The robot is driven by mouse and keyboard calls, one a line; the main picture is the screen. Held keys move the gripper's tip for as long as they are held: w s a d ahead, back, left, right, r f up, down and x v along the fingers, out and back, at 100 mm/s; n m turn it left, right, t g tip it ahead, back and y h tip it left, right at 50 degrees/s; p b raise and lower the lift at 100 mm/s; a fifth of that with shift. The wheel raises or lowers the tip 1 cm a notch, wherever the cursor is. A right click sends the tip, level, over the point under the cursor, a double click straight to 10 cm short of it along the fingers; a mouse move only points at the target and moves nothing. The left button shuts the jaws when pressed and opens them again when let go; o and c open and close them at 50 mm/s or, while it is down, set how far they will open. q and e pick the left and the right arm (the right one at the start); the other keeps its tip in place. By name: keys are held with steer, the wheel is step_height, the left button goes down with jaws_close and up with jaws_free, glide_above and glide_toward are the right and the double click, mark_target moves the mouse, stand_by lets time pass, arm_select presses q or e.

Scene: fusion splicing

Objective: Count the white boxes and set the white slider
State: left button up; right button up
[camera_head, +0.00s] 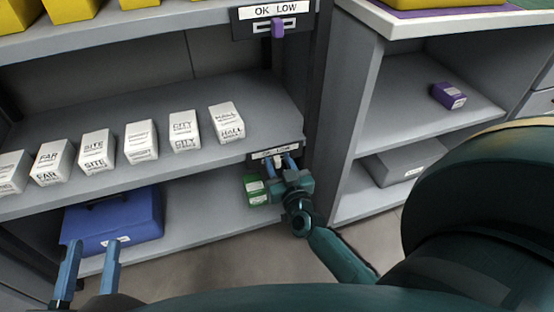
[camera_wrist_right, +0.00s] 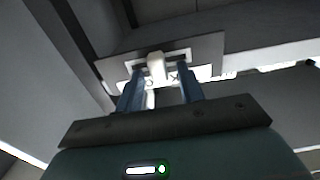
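The leftmost is cut by the picture edge. The white slider (camera_wrist_right: 156,68) sits in a labelled plate on the shelf edge; its label is partly hidden. My right gripper (camera_wrist_right: 158,88) has its fingers on either side of the slider knob, with visible gaps, so it is open. My left gripper (camera_head: 89,266) is open and empty at lower left.
A purple slider (camera_head: 278,28) is on the upper OK LOW plate (camera_head: 262,12). A blue case (camera_head: 115,222) and a green box (camera_head: 255,190) are on the lower shelf. A purple box (camera_head: 448,95) and a grey case (camera_head: 405,160) are in the right unit. Yellow boxes (camera_head: 70,8) stand on top.

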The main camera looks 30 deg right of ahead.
steer(key=shift+c, duration=0.6)
jaws_close()
